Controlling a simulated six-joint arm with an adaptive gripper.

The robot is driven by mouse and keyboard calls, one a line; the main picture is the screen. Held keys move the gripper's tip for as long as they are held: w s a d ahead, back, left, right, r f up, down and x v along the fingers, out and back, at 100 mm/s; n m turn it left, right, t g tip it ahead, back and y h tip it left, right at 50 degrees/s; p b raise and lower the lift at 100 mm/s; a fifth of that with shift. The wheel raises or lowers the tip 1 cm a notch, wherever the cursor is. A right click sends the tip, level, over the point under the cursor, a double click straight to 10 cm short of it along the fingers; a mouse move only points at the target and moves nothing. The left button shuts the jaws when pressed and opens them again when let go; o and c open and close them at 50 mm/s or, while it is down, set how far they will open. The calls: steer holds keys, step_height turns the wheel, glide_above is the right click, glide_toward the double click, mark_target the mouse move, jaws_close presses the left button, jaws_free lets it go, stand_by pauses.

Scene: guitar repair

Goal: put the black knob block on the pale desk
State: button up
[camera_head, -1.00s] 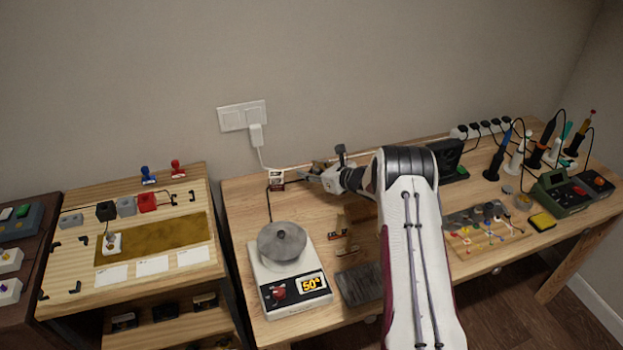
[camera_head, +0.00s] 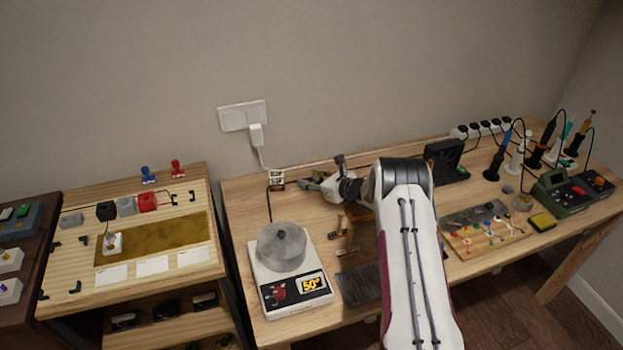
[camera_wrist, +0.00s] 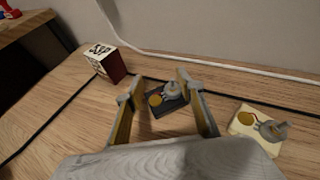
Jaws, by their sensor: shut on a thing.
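In the wrist view the black knob block (camera_wrist: 170,101), a dark slab with a grey knob and a round yellow disc, is between the two fingers of my gripper (camera_wrist: 158,94). The gripper is shut on it, low over the wooden bench. In the head view my gripper (camera_head: 318,184) is at the bench's back left; the block cannot be made out there. A cream knob block (camera_wrist: 250,128) lies apart to the right in the wrist view. The pale desk (camera_head: 80,206) stands left of the bench, holding several small blocks and three white cards.
A white heater (camera_head: 290,292) with a grey round vessel stands at the bench's front left. A small patterned box (camera_wrist: 104,62) is near the gripper, with cables (camera_wrist: 232,68) behind it. A dark gap separates desk and bench. Soldering tools crowd the right end.

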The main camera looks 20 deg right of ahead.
steer(key=shift+f, duration=0.1)
steer(key=o, duration=1.3)
steer(key=shift+v, duration=6)
